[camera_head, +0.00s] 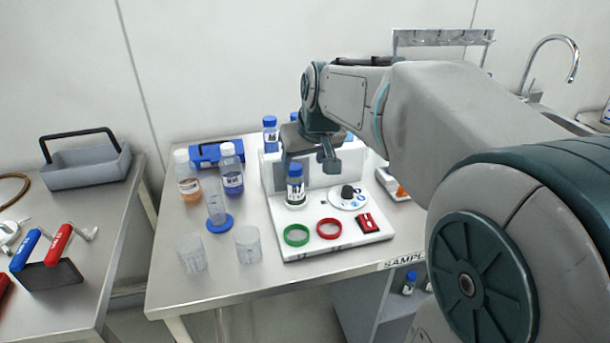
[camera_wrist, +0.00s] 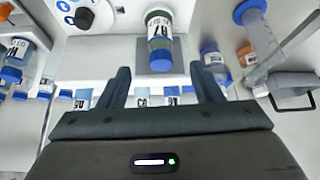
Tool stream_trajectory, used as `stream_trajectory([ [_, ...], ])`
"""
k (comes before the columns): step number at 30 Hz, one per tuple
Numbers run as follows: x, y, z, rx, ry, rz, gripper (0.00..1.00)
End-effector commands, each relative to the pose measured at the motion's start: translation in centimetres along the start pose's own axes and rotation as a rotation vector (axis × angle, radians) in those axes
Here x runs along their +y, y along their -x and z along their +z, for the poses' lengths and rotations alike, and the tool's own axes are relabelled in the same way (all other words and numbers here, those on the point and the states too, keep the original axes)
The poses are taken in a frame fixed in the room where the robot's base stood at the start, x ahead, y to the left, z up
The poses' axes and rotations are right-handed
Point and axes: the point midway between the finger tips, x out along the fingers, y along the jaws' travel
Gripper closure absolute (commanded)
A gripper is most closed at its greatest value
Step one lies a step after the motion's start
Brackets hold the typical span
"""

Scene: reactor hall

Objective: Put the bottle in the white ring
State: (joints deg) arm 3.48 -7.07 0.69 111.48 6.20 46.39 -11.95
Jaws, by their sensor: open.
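My gripper (camera_head: 308,160) is open and empty, close to the bottle's cap. In the wrist view the gripper (camera_wrist: 160,72) has its two fingers spread apart, with the bottle roughly in line with the gap. A white ring is not clearly distinguishable on the white board; a pale edge shows at the bottle's base.
A green ring (camera_head: 297,235) and a red ring (camera_head: 329,229) lie at the board's front. Bottles, a cylinder (camera_head: 216,205) and beakers (camera_head: 248,245) stand left.

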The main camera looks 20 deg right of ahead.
Motion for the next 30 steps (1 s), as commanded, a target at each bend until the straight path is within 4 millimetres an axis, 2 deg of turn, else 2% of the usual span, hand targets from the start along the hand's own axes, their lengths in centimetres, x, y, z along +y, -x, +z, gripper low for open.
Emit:
stream_trajectory([
  [2,-0.3,0.3,1.5,-0.019,-0.005,0.0,0.41],
  [4,-0.8,0.4,4.2,-0.054,-0.017,0.001,0.41],
  [9,-2.2,0.3,13.3,-0.171,-0.061,0.011,0.41],
  [12,-2.6,0.1,18.1,-0.231,-0.083,0.021,0.41],
  [15,-2.9,0.0,21.4,-0.275,-0.099,0.029,0.41],
  [19,-2.9,-0.1,23.4,-0.298,-0.108,0.035,0.41],
  [30,-2.9,-0.1,23.4,-0.3,-0.109,0.036,0.41],
])
